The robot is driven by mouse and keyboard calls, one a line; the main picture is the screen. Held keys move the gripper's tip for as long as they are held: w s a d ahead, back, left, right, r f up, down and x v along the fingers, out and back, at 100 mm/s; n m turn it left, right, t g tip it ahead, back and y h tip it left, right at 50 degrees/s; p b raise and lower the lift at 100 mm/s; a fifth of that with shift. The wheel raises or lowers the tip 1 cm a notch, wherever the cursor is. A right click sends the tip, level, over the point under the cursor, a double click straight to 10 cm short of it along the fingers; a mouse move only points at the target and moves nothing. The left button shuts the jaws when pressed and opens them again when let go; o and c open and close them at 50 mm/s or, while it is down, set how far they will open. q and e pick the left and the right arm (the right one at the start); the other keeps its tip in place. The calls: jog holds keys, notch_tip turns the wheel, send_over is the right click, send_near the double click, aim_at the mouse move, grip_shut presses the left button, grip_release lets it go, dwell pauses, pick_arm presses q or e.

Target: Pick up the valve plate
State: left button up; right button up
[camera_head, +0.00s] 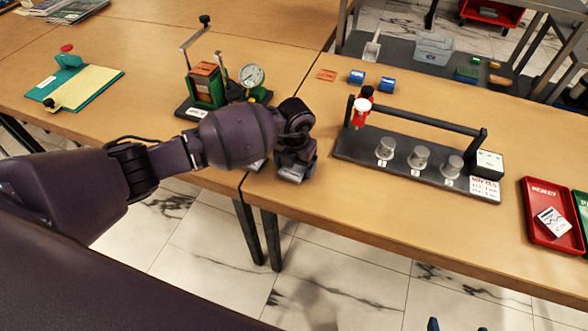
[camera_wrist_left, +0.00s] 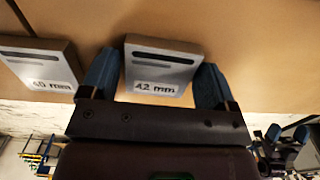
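A grey plate marked "42 mm" (camera_wrist_left: 160,68) lies on the wooden table, with a dark slot near its far edge. A similar plate marked "40 mm" (camera_wrist_left: 42,65) lies to its left, apart from it. I cannot read "valve" on either. My left gripper (camera_head: 293,168) is low over the table near its front edge. In the left wrist view its blue fingers (camera_wrist_left: 155,75) stand on both sides of the 42 mm plate, with a narrow gap at the left. My right gripper (camera_head: 457,326) shows only its blue fingertips at the bottom edge, apart and empty.
A gauge stand (camera_head: 207,88) is behind my left arm. A dark rack (camera_head: 400,165) with several grey knobs stands to the right. A red tray (camera_head: 535,190) holds a white marked piece. Blue blocks (camera_head: 388,85) lie behind. Floor is open in front of the table.

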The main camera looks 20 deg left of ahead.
pick_arm(q)
jog(key=c, duration=0.7)
pick_arm(e)
jog(key=shift+s+d+f, duration=0.1)
jog(key=shift+s, duration=0.1)
pick_arm(q)
jog(key=shift+r, duration=0.1)
pick_arm(e)
jog(key=shift+s, duration=0.1)
